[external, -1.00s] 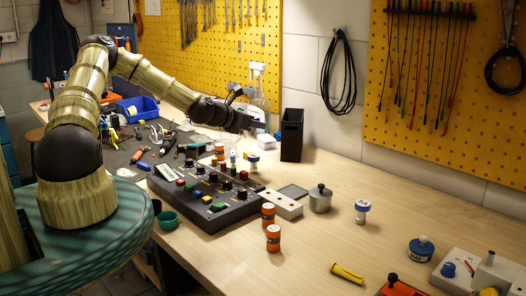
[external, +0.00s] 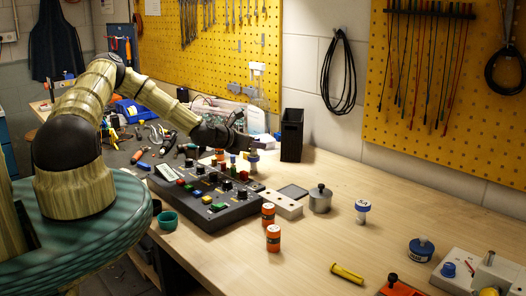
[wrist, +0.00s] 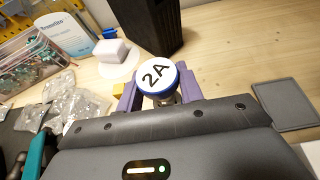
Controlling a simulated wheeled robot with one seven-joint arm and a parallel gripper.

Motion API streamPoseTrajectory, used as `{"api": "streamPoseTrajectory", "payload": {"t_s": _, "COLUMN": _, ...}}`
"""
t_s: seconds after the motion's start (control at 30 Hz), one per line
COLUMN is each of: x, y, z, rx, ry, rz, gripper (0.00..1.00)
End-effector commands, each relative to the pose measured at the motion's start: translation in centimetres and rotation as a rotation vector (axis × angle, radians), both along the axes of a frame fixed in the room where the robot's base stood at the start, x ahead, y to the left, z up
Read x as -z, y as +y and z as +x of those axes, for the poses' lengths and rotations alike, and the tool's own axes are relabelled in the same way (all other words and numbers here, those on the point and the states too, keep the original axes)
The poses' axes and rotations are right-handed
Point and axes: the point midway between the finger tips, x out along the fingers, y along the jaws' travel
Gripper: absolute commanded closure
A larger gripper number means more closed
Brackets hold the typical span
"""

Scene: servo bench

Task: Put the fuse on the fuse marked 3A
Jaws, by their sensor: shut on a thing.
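A fuse with a white, blue-rimmed cap marked 2A (wrist: 154,75) stands between the purple fingers of my gripper (wrist: 159,92) in the wrist view. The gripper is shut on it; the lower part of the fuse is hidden. In the external view my gripper (external: 246,146) is low at the back of the bench, behind the control box, with the held fuse (external: 253,158) just below it. Another fuse with a blue-and-white cap (external: 362,208) stands upright on open bench to the right; its marking is too small to read.
Orange jars (external: 273,238) stand in front of a pale block (external: 283,204) and a grey lidded pot (external: 320,199). A tall black bin (external: 291,135) stands behind, near my gripper. The control box (external: 205,190) has raised knobs. A yellow tool (external: 347,273) lies in front.

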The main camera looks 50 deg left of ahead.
Motion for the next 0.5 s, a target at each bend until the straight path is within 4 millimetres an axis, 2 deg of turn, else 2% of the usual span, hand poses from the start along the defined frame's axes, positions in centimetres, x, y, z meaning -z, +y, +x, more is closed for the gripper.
{"api": "streamPoseTrajectory", "payload": {"t_s": 0.23, "x": 0.4, "y": -0.01, "z": 0.0, "rx": 0.0, "ry": 0.0, "rz": -0.001, "gripper": 0.86}}
{"api": "streamPoseTrajectory", "payload": {"t_s": 0.27, "x": 0.26, "y": -0.01, "z": -0.01, "rx": 0.001, "ry": 0.0, "rz": -0.001, "gripper": 0.57}}
{"api": "streamPoseTrajectory", "payload": {"t_s": 0.33, "x": 0.22, "y": -0.01, "z": -0.01, "rx": 0.001, "ry": 0.0, "rz": 0.0, "gripper": 0.44}}
{"api": "streamPoseTrajectory", "payload": {"t_s": 0.5, "x": 0.22, "y": -0.01, "z": 0.0, "rx": 0.001, "ry": 0.0, "rz": 0.0, "gripper": 0.41}}
